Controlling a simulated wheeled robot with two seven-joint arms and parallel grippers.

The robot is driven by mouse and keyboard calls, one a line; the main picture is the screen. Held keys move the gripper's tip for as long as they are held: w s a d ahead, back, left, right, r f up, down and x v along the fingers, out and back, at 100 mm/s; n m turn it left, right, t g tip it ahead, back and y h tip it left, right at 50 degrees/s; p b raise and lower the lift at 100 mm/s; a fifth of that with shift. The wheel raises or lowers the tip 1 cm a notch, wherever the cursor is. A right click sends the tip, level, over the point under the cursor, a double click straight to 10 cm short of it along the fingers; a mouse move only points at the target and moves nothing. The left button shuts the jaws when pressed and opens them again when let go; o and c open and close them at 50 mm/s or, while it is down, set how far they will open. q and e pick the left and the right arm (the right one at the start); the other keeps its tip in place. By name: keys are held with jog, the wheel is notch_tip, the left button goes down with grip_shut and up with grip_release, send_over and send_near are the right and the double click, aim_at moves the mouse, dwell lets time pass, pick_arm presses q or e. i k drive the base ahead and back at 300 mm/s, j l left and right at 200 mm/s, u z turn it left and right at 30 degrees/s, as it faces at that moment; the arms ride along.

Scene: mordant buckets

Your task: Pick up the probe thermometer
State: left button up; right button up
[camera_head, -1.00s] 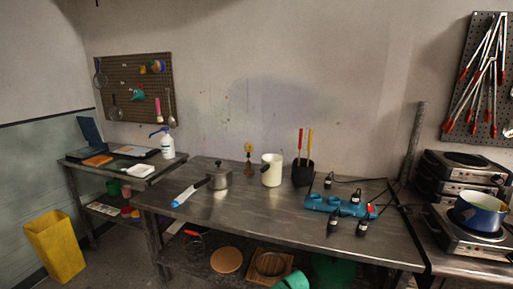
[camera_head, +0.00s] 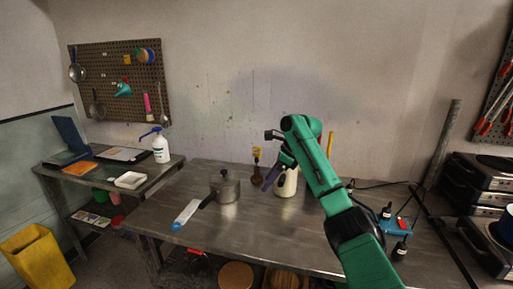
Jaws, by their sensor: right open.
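A small yellow-headed item (camera_head: 257,152), which looks like the probe thermometer, stands upright at the back of the metal table, in or behind a brown bottle-shaped thing (camera_head: 256,173). I cannot tell how it is supported. My right gripper (camera_head: 271,157) is open and empty, reaching from the lower right. No contact with the item shows. My left gripper is out of view.
A lidded steel pot (camera_head: 225,189) and a white strip with a blue end (camera_head: 187,212) are on the metal table (camera_head: 240,234) to the left. The table's front middle is clear.

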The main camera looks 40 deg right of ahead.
aim_at(256, 152)
jog(key=i+l, duration=0.45)
jog(key=l, duration=0.15)
jog(key=i+l, duration=0.5)
jog(key=l, duration=0.15)
